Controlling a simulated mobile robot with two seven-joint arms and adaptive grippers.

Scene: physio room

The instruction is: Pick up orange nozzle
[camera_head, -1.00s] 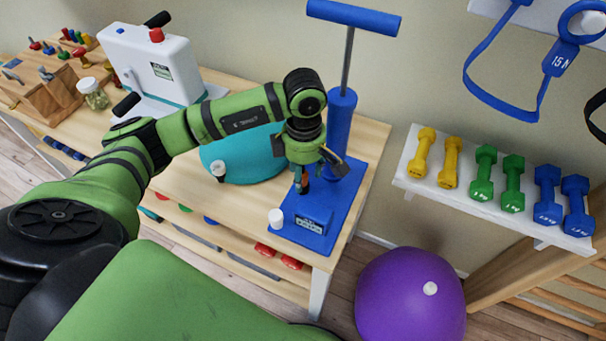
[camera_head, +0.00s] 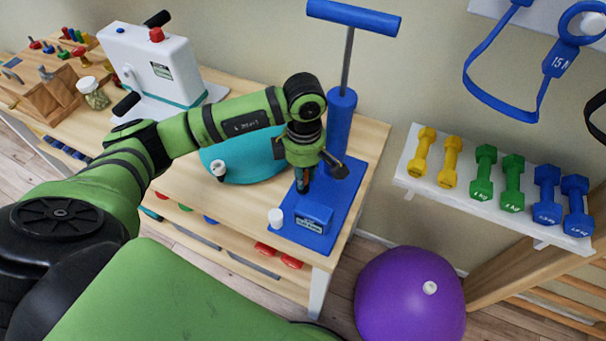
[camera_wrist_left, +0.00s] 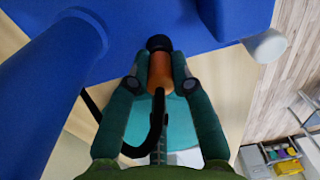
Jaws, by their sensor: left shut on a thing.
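The orange nozzle (camera_wrist_left: 160,72) shows in the left wrist view between the two fingers of my left gripper (camera_wrist_left: 160,85). It has a dark tip at its far end, and a black hose (camera_wrist_left: 150,130) curves beside it. The fingers are shut on it. In the head view my left gripper (camera_head: 303,184) points down over the blue pump base, behind a small blue box; the nozzle is mostly hidden there. I cannot tell whether the nozzle touches the base. My right gripper is not in view.
The blue pump (camera_head: 341,120) stands close behind my gripper. A blue box (camera_head: 314,219) and a white cap (camera_head: 275,218) are in front. A teal ball (camera_head: 240,160) lies to the left. A purple ball (camera_head: 410,295) and a dumbbell shelf (camera_head: 480,205) are right.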

